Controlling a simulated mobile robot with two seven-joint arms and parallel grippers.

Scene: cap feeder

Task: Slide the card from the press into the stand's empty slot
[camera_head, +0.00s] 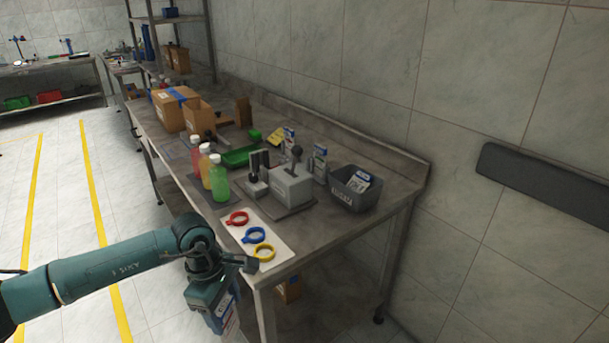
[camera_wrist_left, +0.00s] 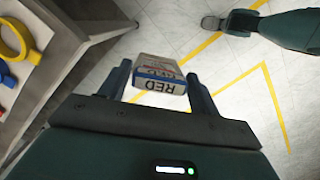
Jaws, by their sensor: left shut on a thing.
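My left gripper (camera_head: 224,312) hangs off the table's front corner, over the floor. It is shut on a small white and blue card pack, whose end reads RED in the left wrist view (camera_wrist_left: 160,80). The pack lies between the two dark fingers. A grey block with a dark lever (camera_head: 291,187), which looks like the press, stands on a dark mat on the table. Left of it is a small upright holder with dark and pale plates (camera_head: 258,174); I cannot tell whether it is the stand. No empty slot can be made out.
A white board with red, blue (camera_head: 254,235) and yellow rings lies at the table's near end. Bottles (camera_head: 219,182) stand behind it. A grey bin (camera_head: 346,193) holds cards. A blue and white pack (camera_head: 320,163) stands behind the press. A teal arm (camera_wrist_left: 290,28) shows in the left wrist view.

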